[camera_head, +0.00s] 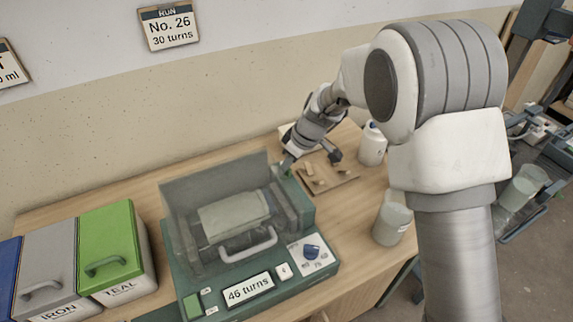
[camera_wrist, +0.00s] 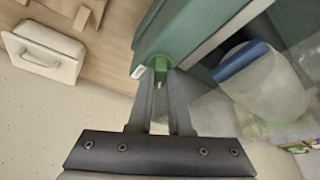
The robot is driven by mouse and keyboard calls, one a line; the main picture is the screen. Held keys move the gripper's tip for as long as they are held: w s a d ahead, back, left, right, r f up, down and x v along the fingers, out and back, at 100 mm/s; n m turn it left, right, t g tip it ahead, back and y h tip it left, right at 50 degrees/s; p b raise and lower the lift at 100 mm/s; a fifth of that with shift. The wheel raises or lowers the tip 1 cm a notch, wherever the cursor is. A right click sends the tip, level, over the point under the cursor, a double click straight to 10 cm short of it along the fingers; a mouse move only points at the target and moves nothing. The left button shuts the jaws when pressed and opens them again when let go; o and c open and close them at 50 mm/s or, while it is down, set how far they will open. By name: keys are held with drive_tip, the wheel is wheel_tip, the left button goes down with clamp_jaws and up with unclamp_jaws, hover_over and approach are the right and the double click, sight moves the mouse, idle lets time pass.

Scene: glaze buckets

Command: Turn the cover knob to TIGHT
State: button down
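The green cover knob (camera_wrist: 158,64) sits at the end of the machine's dark green housing in the wrist view. In the head view it is a small green spot (camera_head: 287,166) at the back right of the green machine (camera_head: 312,212), partly hidden by my gripper. My gripper (camera_wrist: 160,72) reaches the knob with its two fingers close together, one on each side, and appears shut on it. In the head view my gripper (camera_head: 289,160) comes down from the upper right. No TIGHT marking is readable; a small white mark (camera_wrist: 138,72) lies beside the knob.
The clear cover (camera_head: 210,190) stands over a pale container. A wooden tray (camera_head: 345,180), white bottle (camera_head: 372,146) and translucent bucket (camera_head: 392,222) stand right; lidded bins (camera_head: 112,250) stand left.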

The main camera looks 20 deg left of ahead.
drive_tip(key=shift+m, duration=0.4)
drive_tip(key=shift+m+t+h, duration=0.3)
drive_tip(key=shift+m+t, duration=0.3)
drive_tip(key=shift+m, duration=0.6)
drive_tip(key=shift+s+m+t+h+p, duration=0.1)
drive_tip(key=shift+m+t+h+p, duration=0.35)
drive_tip(key=shift+m, duration=0.95)
drive_tip(key=c, duration=1.1)
unclamp_jaws()
drive_tip(key=shift+y, duration=0.25)
